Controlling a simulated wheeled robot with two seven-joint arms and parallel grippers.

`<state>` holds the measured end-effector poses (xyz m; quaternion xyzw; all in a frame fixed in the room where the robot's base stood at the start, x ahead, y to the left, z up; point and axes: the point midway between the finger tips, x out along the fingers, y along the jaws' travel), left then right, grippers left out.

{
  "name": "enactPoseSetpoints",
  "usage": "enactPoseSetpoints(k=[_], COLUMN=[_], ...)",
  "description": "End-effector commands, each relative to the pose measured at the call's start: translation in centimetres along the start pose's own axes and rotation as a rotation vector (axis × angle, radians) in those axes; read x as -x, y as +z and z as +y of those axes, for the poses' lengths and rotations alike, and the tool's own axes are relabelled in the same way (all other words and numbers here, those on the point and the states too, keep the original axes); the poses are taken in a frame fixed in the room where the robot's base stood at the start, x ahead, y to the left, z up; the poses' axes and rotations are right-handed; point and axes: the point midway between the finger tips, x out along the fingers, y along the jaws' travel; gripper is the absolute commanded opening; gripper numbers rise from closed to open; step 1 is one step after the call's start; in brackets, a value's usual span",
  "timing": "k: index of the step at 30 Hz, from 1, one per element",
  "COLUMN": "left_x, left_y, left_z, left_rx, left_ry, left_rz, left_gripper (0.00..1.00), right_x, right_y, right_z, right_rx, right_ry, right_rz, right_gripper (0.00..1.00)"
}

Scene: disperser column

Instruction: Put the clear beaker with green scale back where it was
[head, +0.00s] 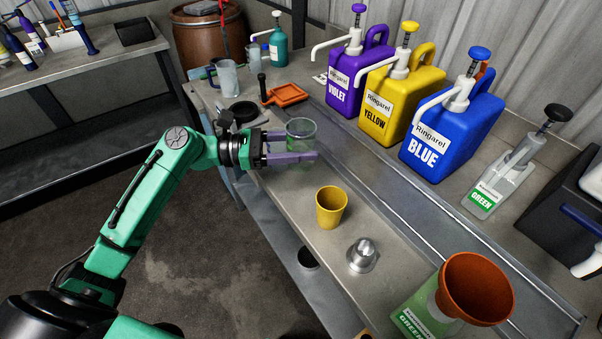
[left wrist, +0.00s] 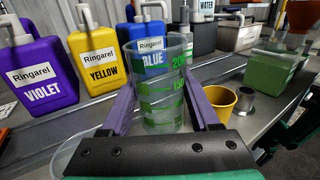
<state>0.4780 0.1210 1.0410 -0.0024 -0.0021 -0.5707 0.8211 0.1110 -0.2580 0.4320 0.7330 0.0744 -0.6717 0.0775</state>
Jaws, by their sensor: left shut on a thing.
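The clear beaker with green scale (head: 301,131) is between the purple fingers of my left gripper (head: 290,147), over the near part of the bench. In the left wrist view the beaker (left wrist: 162,85) is upright, with green bands and numbers on its wall, and the fingers close on it from both sides. Whether its base touches the bench is hard to tell. My right gripper is not in view.
A yellow cup (head: 331,207) and a small metal vessel (head: 362,255) stand right of the beaker. Violet (head: 352,75), yellow (head: 392,100) and blue (head: 450,130) pump jugs line the back. A green container with an orange funnel (head: 478,288) stands at front right. An orange tray (head: 286,95) lies behind the gripper.

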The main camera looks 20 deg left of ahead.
Motion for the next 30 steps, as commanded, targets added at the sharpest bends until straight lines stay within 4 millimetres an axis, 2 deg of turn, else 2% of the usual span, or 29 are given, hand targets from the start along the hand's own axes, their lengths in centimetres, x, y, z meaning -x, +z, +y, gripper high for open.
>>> enactPoseSetpoints(k=[3,8,13,24,25,27,30], left_x=[0.0,0.0,0.0,0.1,0.1,0.1,0.1], left_y=[-2.8,-4.9,-8.2,-8.9,-8.9,-8.9,-8.9], left_z=[0.0,0.0,0.0,0.0,0.0,0.0,0.0], left_rx=[0.004,0.002,0.003,-0.001,-0.001,-0.001,-0.001], left_ry=[0.000,0.000,0.000,-0.001,-0.001,-0.001,-0.001], left_rz=[-0.001,0.000,-0.001,0.000,0.000,0.000,0.000], left_gripper=[0.08,0.08,0.08,0.08,0.70,0.92,0.92], right_x=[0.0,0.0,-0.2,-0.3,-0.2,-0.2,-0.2], right_y=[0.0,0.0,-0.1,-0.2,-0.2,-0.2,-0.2], right_z=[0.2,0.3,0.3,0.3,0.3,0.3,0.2], right_rx=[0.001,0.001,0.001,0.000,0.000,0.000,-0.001], right_ry=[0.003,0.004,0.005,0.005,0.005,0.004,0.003], right_rz=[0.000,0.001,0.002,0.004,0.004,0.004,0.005], right_gripper=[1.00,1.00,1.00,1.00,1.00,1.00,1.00])
